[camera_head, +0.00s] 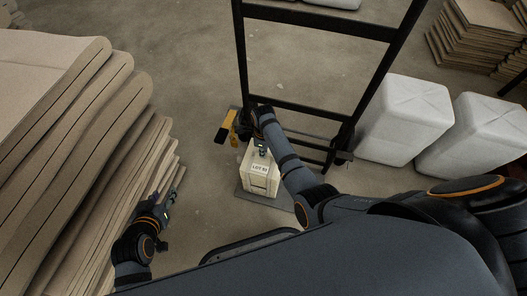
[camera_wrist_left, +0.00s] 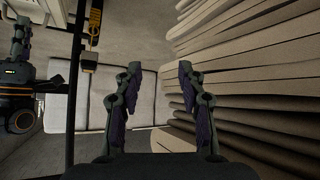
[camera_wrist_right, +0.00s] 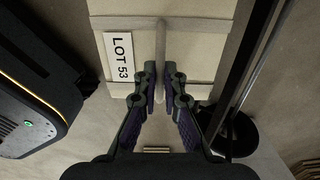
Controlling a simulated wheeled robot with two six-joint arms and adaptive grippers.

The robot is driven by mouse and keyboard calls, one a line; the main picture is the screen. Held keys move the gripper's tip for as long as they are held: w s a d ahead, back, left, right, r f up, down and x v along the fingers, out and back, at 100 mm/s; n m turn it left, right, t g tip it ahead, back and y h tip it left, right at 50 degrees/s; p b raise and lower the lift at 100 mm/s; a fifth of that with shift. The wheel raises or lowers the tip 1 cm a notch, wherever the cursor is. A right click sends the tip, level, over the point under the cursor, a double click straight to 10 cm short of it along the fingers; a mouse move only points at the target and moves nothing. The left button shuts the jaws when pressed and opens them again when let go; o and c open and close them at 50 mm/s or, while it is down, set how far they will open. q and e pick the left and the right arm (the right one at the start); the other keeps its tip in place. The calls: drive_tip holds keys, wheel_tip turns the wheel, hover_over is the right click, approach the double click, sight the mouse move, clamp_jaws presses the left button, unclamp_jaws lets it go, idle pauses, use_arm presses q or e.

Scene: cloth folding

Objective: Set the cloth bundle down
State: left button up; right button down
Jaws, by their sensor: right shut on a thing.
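The cloth bundle (camera_head: 259,180) is a cream block with a "LOT 53" label, low in front of the black trolley frame in the head view. A dark grey plate (camera_head: 285,200) lies under it; I cannot tell whether they touch. My right gripper (camera_head: 262,150) is above the bundle. In the right wrist view the bundle (camera_wrist_right: 190,65) has a pale strap across it, and my right gripper (camera_wrist_right: 160,82) is shut on that strap. My left gripper (camera_head: 168,204) is beside the brown stack; in the left wrist view (camera_wrist_left: 158,85) its fingers are apart and empty.
The black trolley frame (camera_head: 310,108) stands behind the bundle, with a yellow and black part (camera_head: 228,126) at its left. Folded brown stacks (camera_head: 85,130) fill the left side. White wrapped blocks (camera_head: 408,118) stand at the right. Bare floor (camera_head: 195,80) lies between.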

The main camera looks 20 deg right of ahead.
use_arm(q)
drive_tip(key=shift+w+a+r+t, duration=0.1)
drive_tip(key=shift+w+r+t, duration=0.8)
drive_tip(key=shift+w+r, duration=0.3)
use_arm(e)
drive_tip(key=shift+w+f, duration=0.1)
drive_tip(key=shift+f, duration=0.1)
use_arm(q)
drive_tip(key=shift+s, duration=0.1)
use_arm(e)
drive_tip(key=c, duration=1.9)
unclamp_jaws()
drive_tip(key=shift+f, duration=0.2)
drive_tip(key=o, duration=0.4)
use_arm(q)
drive_tip(key=shift+r, duration=0.1)
use_arm(e)
drive_tip(key=shift+o, duration=0.2)
drive_tip(key=shift+r, duration=0.15)
